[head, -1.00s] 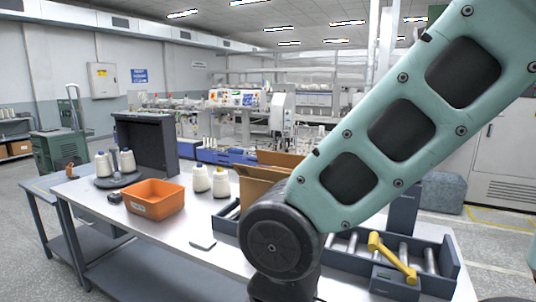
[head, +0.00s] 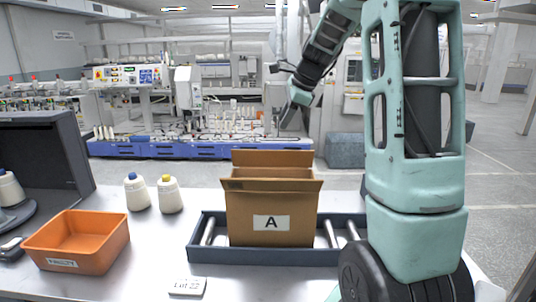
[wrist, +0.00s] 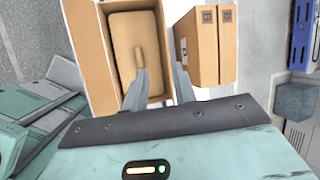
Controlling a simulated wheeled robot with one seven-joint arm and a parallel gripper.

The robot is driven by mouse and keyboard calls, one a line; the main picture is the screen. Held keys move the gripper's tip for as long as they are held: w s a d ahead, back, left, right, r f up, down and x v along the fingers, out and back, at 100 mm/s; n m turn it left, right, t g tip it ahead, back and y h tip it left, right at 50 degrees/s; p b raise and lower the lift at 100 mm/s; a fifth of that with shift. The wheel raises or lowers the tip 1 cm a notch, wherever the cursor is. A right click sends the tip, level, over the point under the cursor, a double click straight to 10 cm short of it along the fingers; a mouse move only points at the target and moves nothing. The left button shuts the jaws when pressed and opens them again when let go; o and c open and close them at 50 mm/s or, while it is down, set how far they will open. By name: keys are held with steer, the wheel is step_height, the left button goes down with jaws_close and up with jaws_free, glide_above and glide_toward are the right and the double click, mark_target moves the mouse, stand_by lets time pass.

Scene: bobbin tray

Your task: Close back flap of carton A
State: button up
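Carton A (head: 270,215) stands upright on the roller tray, its label facing me. Its front flap (head: 272,184) tilts toward me and its back flap (head: 272,157) stands up behind the opening. My gripper (head: 288,116) is above and behind the carton, pointing down. In the wrist view my gripper (wrist: 158,75) has its fingers apart with nothing between them that I can see clearly. The left finger is over the open carton (wrist: 95,45), the right finger over the gap behind it. A brown shape lies inside the carton.
In the wrist view a second brown box (wrist: 205,45) sits just beyond carton A; the head view does not clearly show it. The roller tray (head: 260,257) holds the carton. An orange bin (head: 80,262), two cones (head: 152,193) and a lot card (head: 188,287) stand left on the table.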

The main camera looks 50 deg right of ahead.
mark_target(268, 153)
steer(key=shift+m, duration=0.4)
steer(key=p+x, duration=0.1)
steer(key=x, duration=0.4)
steer(key=d+p+x, duration=0.1)
steer(key=x, duration=0.5)
steer(key=d+p+x, duration=0.1)
steer(key=x, duration=0.4)
steer(key=shift+w+f+p, duration=0.15)
steer(key=shift+f+p, duration=0.15)
steer(key=shift+f, duration=0.05)
jaws_close()
